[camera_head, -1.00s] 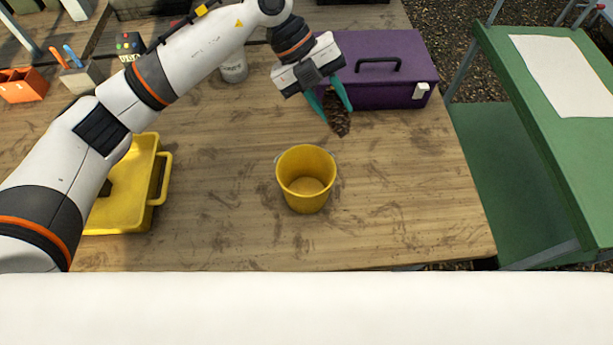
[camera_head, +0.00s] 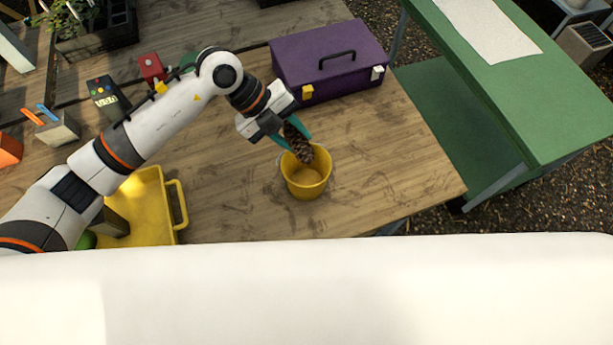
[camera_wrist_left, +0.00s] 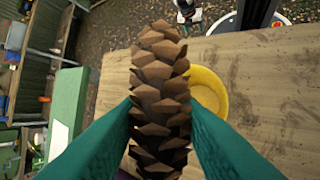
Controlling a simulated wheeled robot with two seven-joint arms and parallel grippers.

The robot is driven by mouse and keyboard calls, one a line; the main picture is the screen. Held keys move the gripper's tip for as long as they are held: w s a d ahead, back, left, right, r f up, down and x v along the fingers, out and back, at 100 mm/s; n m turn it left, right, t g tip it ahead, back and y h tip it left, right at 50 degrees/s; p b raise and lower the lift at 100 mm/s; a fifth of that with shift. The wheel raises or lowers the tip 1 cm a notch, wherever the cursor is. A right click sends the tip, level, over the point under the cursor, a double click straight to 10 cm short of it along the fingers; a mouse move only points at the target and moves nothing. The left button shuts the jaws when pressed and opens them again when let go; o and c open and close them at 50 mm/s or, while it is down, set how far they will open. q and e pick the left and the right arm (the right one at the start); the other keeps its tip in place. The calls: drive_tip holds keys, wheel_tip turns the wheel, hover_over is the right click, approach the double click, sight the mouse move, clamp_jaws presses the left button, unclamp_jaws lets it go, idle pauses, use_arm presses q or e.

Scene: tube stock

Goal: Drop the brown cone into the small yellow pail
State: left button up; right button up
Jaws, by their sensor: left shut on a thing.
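The brown cone (camera_head: 299,143) is a scaly pine cone held between the teal fingers of my left gripper (camera_head: 293,137). In the left wrist view the cone (camera_wrist_left: 160,95) fills the middle, with a finger pressed on each side. The small yellow pail (camera_head: 306,186) stands upright on the wooden table. In the head view the cone's lower end overlaps the pail's back rim; its exact height above the rim is hard to tell. In the left wrist view the pail (camera_wrist_left: 222,82) shows partly behind the cone.
A purple toolbox (camera_head: 300,62) stands behind the pail. A yellow tray (camera_head: 150,190) with items in it lies at the left, under my arm. The wooden table (camera_head: 400,165) is clear right of the pail. A green table (camera_head: 540,100) stands at the right.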

use_arm(q)
wheel_tip(320, 180, down, 4)
drive_tip(key=b, duration=0.2)
drive_tip(key=shift+b, duration=0.35)
drive_tip(key=o, duration=1.1)
drive_tip(key=shift+c, duration=0.2)
drive_tip(key=shift+a, duration=0.1)
drive_tip(key=b+v, duration=0.2)
drive_tip(key=v, duration=1)
drive_tip(key=shift+s+f, duration=0.1)
